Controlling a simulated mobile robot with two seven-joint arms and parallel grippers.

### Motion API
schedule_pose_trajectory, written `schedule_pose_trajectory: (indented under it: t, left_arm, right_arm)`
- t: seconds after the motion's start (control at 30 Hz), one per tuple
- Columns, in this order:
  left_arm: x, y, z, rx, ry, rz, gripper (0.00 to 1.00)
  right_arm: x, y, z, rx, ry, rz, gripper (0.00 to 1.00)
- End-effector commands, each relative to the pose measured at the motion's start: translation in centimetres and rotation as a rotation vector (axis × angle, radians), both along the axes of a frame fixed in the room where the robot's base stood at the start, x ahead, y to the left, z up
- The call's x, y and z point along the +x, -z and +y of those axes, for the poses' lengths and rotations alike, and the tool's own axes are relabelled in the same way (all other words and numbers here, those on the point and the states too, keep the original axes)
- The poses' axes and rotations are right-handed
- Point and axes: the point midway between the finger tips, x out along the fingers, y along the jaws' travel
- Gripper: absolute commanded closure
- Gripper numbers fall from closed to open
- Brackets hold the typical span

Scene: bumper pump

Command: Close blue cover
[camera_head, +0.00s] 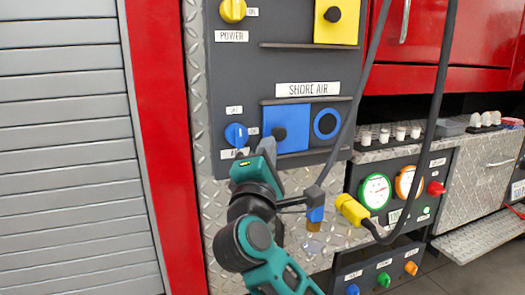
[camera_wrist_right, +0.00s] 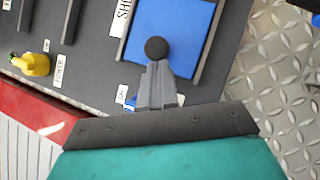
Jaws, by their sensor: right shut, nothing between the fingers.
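The blue cover (camera_head: 296,116) is a flat square plate with a black knob (camera_head: 279,133), under the "SHORE AIR" label. It sits to the left of the round blue ring port (camera_head: 326,123), which shows uncovered. My right gripper (camera_head: 268,147) is at the lower left of the cover, close to the knob. In the right wrist view the blue cover (camera_wrist_right: 185,22) and its knob (camera_wrist_right: 156,48) lie just beyond the shut fingertips (camera_wrist_right: 158,68). Whether they touch the knob I cannot tell. My left gripper is out of view.
A blue dial (camera_head: 236,134) is left of the cover. A yellow cover (camera_head: 345,28) and yellow dial (camera_head: 232,10) are above. Dark hoses hang at the right, one ending in a yellow connector (camera_head: 352,209), another in a blue-tipped one (camera_head: 316,205). Gauges (camera_head: 375,191) are lower right.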

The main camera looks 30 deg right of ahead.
Motion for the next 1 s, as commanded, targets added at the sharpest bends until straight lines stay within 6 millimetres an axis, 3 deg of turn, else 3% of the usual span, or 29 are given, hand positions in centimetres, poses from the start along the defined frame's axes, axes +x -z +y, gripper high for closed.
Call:
schedule_pose_trajectory:
  t: [0.43, 0.8, 1.0]
  left_arm:
    - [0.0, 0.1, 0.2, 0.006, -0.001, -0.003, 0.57]
    - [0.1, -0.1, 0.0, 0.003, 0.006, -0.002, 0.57]
    - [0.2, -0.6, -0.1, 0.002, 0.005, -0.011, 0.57]
  right_arm:
    - [-0.2, 0.1, -0.8, 0.001, 0.001, 0.000, 1.00]
    - [-1.8, 0.0, -7.8, 0.000, 0.003, 0.002, 1.00]
    - [-2.5, 0.0, -10.5, 0.000, 0.001, 0.001, 1.00]
